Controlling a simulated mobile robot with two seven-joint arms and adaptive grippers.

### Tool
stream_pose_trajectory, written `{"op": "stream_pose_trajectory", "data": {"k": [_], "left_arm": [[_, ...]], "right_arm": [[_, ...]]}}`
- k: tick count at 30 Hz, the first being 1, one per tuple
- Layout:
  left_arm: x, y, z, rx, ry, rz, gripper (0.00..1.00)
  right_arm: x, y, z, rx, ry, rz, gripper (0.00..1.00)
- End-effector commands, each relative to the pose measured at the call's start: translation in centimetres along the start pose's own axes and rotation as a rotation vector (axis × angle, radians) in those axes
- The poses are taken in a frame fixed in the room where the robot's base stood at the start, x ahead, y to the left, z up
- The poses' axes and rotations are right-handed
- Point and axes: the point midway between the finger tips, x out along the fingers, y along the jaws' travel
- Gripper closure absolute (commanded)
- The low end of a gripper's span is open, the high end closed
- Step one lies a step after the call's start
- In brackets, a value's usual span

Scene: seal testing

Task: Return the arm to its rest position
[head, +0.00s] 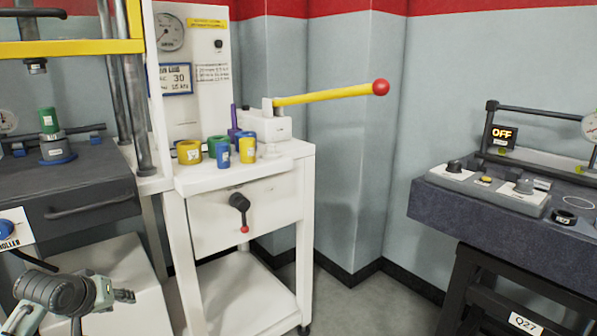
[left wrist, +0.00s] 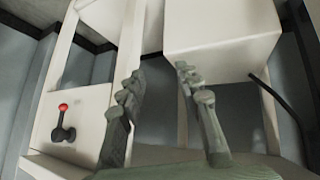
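My left gripper (head: 120,295) is low at the left in the head view, in front of the white stand and below the dark bench. In the left wrist view its fingers (left wrist: 160,76) are apart with nothing between them. Behind them are white box-like surfaces and legs. The gripper touches nothing that I can see. My right gripper is in neither view.
A white cart (head: 240,178) carries several coloured cylinders and a yellow lever (head: 325,94) with a red knob. A dark bench (head: 70,180) holds a green cylinder (head: 48,120). A granite table (head: 450,205) stands right. The floor between is clear.

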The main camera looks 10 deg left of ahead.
Motion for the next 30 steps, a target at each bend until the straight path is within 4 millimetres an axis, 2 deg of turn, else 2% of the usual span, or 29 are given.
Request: {"op": "stream_pose_trajectory", "data": {"k": [1, 3, 6, 12, 18, 24, 30], "left_arm": [[1.9, -1.3, 3.8, 0.129, -0.049, -0.054, 0.66], [3.8, -2.9, 8.2, 0.303, -0.101, -0.109, 0.66], [5.4, -4.8, 13.6, 0.523, -0.169, -0.159, 0.66], [6.5, -8.0, 21.8, 0.859, -0.277, -0.2, 0.66], [6.4, -10.4, 28.9, 1.133, -0.372, -0.196, 0.66], [6.0, -5.0, 35.3, 0.954, -0.413, -0.086, 0.66], [5.0, 0.0, 40.3, 0.818, -0.453, 0.004, 0.66]], "right_arm": [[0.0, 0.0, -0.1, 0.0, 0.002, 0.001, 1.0], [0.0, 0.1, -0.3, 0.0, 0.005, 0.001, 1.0], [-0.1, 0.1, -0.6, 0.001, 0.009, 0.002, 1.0], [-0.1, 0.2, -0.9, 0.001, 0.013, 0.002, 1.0], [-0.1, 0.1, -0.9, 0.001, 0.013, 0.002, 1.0], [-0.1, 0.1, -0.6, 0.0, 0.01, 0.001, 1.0], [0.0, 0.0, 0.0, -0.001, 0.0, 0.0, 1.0]]}}
